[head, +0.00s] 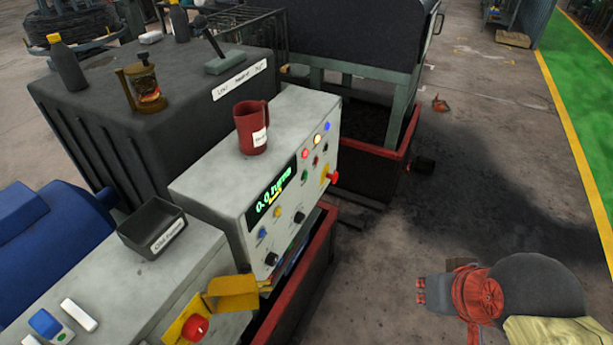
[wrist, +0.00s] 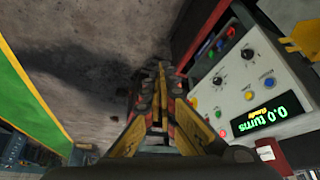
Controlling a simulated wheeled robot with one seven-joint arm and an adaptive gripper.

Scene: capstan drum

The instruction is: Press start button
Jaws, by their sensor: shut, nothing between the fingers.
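The grey control panel (head: 287,205) faces right in the head view, with a lit green display reading 0.0 turns. It carries a small green button (head: 305,176), a red mushroom button (head: 331,176), small lamps, coloured buttons and black knobs. No button label is legible, so I cannot tell which is marked start. In the wrist view the panel (wrist: 262,82) is at the right, turned upside down. My gripper (wrist: 160,72) has black, yellow and red fingers, closed together and empty. It points at the floor side, apart from the panel; in the head view my arm is at the lower right.
A red mug (head: 252,128) stands on the panel housing. A black tray (head: 152,228) and a yellow-flapped red button (head: 195,327) are on the lower console. A red-edged bin (head: 310,275) lies below the panel. Floor between panel and arm is clear.

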